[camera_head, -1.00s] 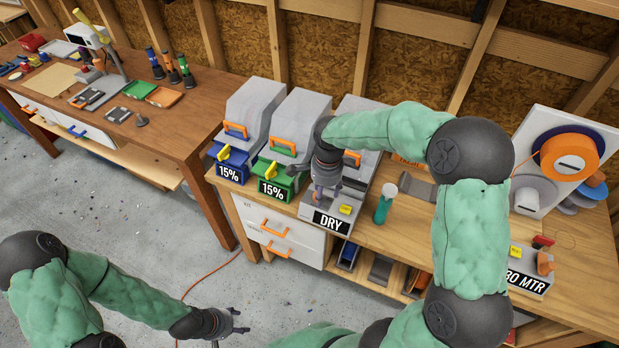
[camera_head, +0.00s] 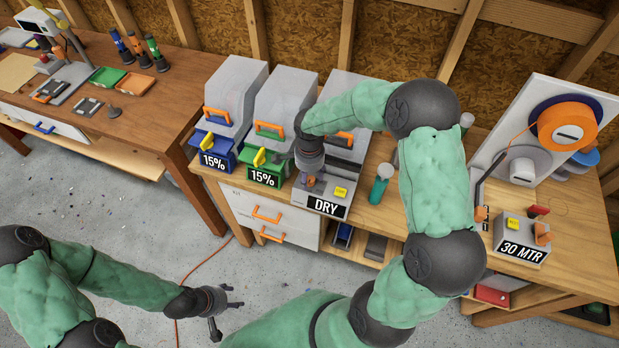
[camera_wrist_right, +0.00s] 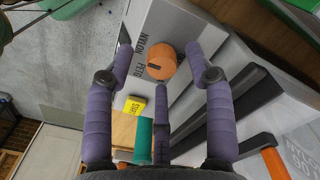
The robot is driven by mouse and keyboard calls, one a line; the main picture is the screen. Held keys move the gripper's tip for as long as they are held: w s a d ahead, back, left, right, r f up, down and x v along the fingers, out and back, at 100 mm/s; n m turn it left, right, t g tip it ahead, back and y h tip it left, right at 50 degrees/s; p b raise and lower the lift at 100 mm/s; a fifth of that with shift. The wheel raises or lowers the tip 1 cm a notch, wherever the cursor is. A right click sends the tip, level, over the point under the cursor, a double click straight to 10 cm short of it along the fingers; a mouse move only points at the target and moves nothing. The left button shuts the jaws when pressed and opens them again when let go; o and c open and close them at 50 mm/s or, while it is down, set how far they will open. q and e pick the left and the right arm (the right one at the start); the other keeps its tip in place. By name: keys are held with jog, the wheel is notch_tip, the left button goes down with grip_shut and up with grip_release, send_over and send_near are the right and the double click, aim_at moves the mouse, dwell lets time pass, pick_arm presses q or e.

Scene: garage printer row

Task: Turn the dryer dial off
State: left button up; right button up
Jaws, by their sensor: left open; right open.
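The dryer (camera_head: 318,205) is the grey box labelled DRY on the wooden bench. Its orange dial (camera_wrist_right: 162,64) shows in the right wrist view, with a dark mark towards its left side and the words NYLON and PETG beside it. I cannot read the exact setting. A yellow start button (camera_wrist_right: 134,106) sits near it. My right gripper (camera_wrist_right: 160,76) is open, its fingers spread around the view of the dial; contact is not clear. In the head view it hangs over the dryer and partly hides the dial. My left gripper (camera_head: 229,297) is open and empty above the floor.
Blue (camera_head: 216,158) and green (camera_head: 265,170) boxes marked 15% stand left of the dryer. A teal bottle (camera_head: 379,188) stands close on its right. The 30 MTR box (camera_head: 521,240) and orange spool (camera_head: 567,128) are further right. The floor in front is open.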

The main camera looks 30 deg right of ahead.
jog(key=shift+f, duration=0.55)
grip_shut()
